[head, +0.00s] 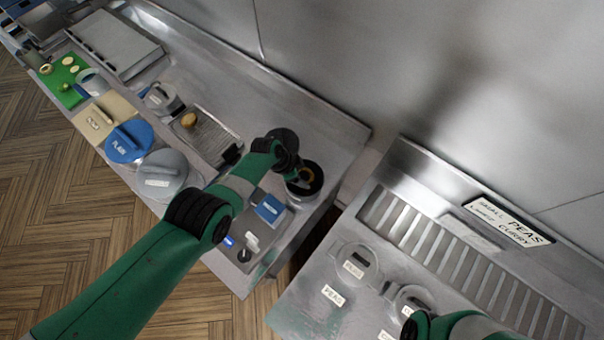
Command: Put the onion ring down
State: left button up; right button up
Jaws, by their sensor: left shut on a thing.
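My left gripper (300,173) reaches over the right end of the left counter and is shut on the onion ring (307,176), a small golden-brown ring. The ring shows against a dark round container (317,186), over or in its opening; I cannot tell whether it touches it. The wrist hides part of that container. Only part of my right arm shows at the bottom right edge, and its gripper is out of view.
A wire rack (215,135) holds a round brown item (189,120). Labelled lids, blue (118,153) and grey (165,184), lie further left. A gap separates this counter from the right one (310,290).

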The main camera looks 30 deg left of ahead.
pick_arm(q)
jog(key=shift+f, duration=0.35)
jog(key=o, duration=0.9)
notch_tip(320, 180, up, 7)
jog(key=p, duration=0.6)
jog(key=shift+p, duration=0.4)
